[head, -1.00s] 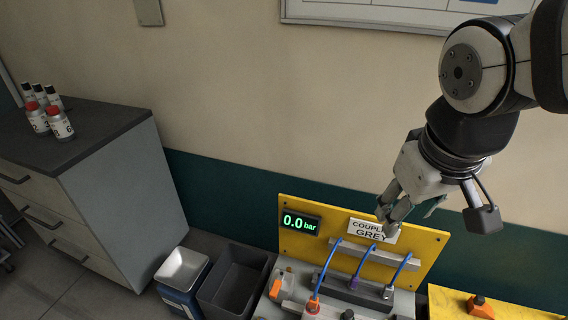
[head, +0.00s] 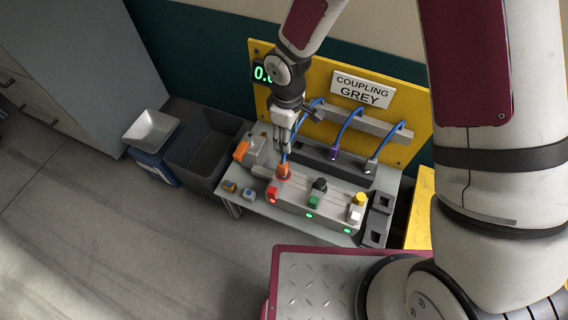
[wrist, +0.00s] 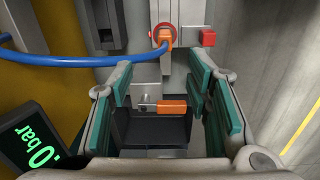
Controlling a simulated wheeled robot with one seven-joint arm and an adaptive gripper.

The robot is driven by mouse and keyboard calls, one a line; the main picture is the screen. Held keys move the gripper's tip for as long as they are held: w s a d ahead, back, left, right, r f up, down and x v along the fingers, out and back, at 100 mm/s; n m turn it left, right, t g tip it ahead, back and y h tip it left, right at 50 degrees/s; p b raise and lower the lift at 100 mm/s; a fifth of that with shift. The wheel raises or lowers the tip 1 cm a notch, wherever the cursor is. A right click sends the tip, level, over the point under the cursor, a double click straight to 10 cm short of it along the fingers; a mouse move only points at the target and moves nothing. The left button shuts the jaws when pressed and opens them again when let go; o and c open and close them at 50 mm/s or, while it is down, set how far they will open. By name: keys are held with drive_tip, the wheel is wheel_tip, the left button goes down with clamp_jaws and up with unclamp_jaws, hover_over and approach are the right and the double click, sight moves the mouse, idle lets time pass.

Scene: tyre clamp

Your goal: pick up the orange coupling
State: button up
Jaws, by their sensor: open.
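The orange coupling (head: 284,172) sits at the end of a blue hose, beside the red button on the grey bench fixture. It also shows in the wrist view (wrist: 166,38) near the top, beyond my fingers. My gripper (head: 283,142) hangs just above and behind the coupling in the head view. In the wrist view my gripper (wrist: 160,85) is open, with teal pads apart and nothing held. An orange clamp handle (wrist: 172,107) shows between and below the fingers; it is also in the head view (head: 241,150).
A yellow panel (head: 408,110) with a "COUPLING GREY" sign (head: 362,89) stands behind. A purple coupling (head: 333,153) and a grey coupling (head: 372,166) hang on other blue hoses. A button box (head: 310,205) lies in front. A dark bin (head: 200,155) stands left.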

drive_tip(key=b, duration=0.3)
hover_over(283, 164)
drive_tip(key=f, duration=1)
drive_tip(key=shift+s+f, duration=0.2)
drive_tip(key=shift+w+f+b, duration=0.15)
drive_tip(key=shift+f+b, duration=0.5)
drive_tip(key=shift+f, duration=1)
drive_tip(key=shift+w+f+b, duration=0.1)
drive_tip(key=shift+f+b, duration=0.55)
drive_tip(key=shift+f, duration=1)
drive_tip(key=shift+r, duration=0.1)
drive_tip(key=shift+c, duration=0.2)
clamp_jaws()
